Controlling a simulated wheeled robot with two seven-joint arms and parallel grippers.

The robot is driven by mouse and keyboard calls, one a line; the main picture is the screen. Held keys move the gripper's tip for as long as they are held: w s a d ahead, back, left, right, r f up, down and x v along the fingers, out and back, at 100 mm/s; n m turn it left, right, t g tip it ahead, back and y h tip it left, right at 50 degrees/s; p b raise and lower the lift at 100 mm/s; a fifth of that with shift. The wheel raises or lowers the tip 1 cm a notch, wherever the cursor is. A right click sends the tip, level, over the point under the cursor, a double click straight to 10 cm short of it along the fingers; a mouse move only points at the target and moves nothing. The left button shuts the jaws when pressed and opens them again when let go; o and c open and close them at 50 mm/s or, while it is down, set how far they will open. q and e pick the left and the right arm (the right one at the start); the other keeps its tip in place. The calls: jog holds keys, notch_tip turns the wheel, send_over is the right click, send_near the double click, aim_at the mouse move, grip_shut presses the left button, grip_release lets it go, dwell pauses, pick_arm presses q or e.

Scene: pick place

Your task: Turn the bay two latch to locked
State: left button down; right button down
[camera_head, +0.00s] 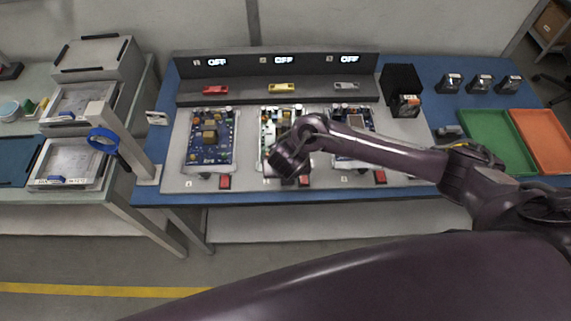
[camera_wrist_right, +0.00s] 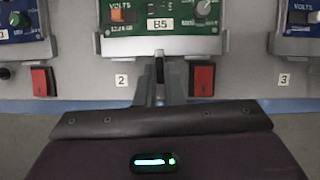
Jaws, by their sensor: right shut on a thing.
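In the right wrist view the bay two latch (camera_wrist_right: 159,70) shows as a small dark upright handle below the bay two board, between the number 2 label and a red block. My right gripper (camera_wrist_right: 160,92) is shut on it, with one grey finger on each side. In the head view my right gripper (camera_head: 288,160) reaches over the front of the middle bay, and its wrist hides the latch and fingertips. The bay two board (camera_head: 276,124) is partly covered by the arm. The display above bay two (camera_head: 284,60) reads OFF. My left gripper is not in view.
Bay one's blue board (camera_head: 210,138) is at left, and bay three's board (camera_head: 352,122) is partly behind my arm. Red blocks stand at the front edge, one (camera_wrist_right: 203,80) close right of my fingers. Green (camera_head: 484,122) and orange trays lie right.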

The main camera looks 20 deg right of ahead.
jog(key=shift+w+r+m+p, duration=0.1)
jog(key=shift+r+m+p, duration=0.05)
jog(key=shift+m+p, duration=0.2)
dwell(0.3)
jog(key=c, duration=1.5)
grip_release()
jog(key=shift+c, duration=0.2)
jog(key=p+v, duration=0.3)
jog(key=v, duration=0.4)
jog(key=shift+a+r+p, duration=0.2)
jog(key=shift+r+p, duration=0.1)
jog(key=shift+p, duration=0.1)
